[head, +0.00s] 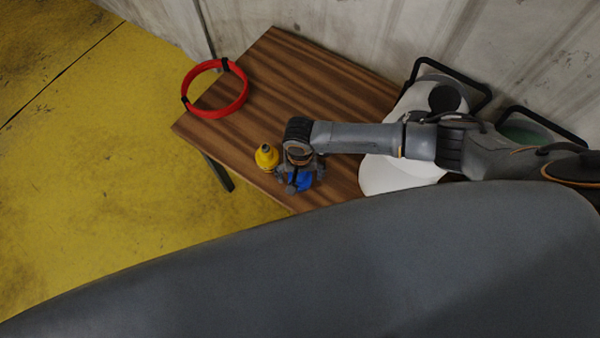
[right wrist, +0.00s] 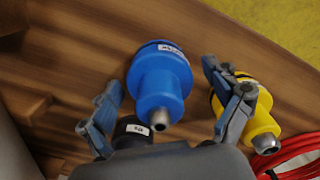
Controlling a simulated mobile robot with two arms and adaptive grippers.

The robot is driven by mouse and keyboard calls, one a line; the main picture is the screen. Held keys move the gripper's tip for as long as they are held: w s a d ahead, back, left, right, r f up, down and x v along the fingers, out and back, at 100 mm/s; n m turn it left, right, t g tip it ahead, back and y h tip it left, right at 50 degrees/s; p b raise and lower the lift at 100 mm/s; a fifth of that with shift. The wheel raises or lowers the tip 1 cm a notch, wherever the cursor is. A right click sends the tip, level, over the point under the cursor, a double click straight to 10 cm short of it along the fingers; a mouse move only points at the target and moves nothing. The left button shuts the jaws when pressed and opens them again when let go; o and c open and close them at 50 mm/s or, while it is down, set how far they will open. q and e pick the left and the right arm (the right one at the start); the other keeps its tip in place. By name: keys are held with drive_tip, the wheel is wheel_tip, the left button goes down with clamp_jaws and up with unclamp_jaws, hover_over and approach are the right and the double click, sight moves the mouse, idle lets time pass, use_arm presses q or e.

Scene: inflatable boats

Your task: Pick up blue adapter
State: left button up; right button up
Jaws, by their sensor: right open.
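The blue adapter (head: 301,182) stands on the wooden table near its front edge, partly hidden by my right gripper (head: 296,177). In the right wrist view the blue adapter (right wrist: 161,84) shows its wide base and narrower body with a metal tip. My right gripper (right wrist: 164,95) is open, with one finger on each side of the blue adapter. I see no clear contact. My left gripper is not in view.
A yellow adapter (head: 266,157) stands close beside the gripper; one finger nearly overlaps it in the wrist view. A black adapter (right wrist: 131,130) is near the other finger. A red hose ring (head: 246,92) lies on the table (head: 290,75). A large grey rounded surface (head: 330,260) fills the foreground.

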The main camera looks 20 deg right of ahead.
drive_tip(key=c, duration=1.2)
drive_tip(key=shift+c, duration=0.2)
